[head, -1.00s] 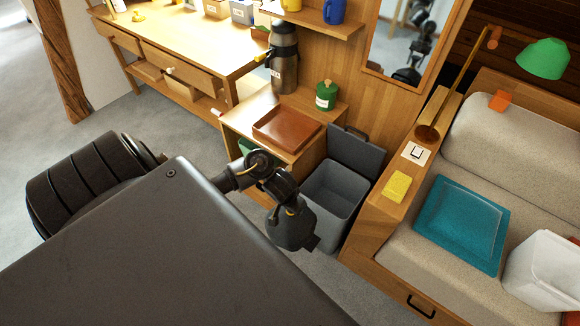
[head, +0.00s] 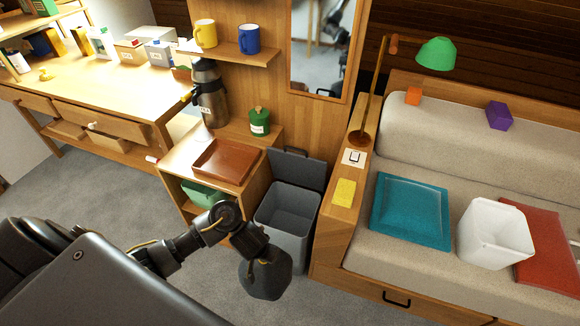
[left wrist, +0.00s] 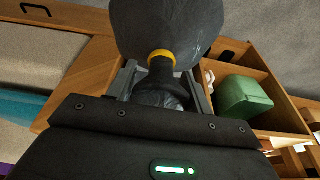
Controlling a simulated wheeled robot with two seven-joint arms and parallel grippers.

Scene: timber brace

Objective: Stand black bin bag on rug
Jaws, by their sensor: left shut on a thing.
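The black bin bag (head: 265,281) hangs from my left gripper (head: 256,250) in the head view, in front of the grey bin. In the left wrist view the bag (left wrist: 160,22) is dark grey and rounded, with a yellow tie (left wrist: 161,57) at its neck. The fingers of my left gripper (left wrist: 163,88) are shut around the gathered neck below the tie. I cannot make out a separate rug in either view. My right gripper is not in view.
An open grey bin (head: 288,212) stands between a wooden cabinet (head: 180,178) and the sofa bench. On the bench are a teal cushion (head: 410,210), a white tub (head: 495,250) and a red cushion (head: 548,250). Grey floor (head: 130,205) is clear below the workbench.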

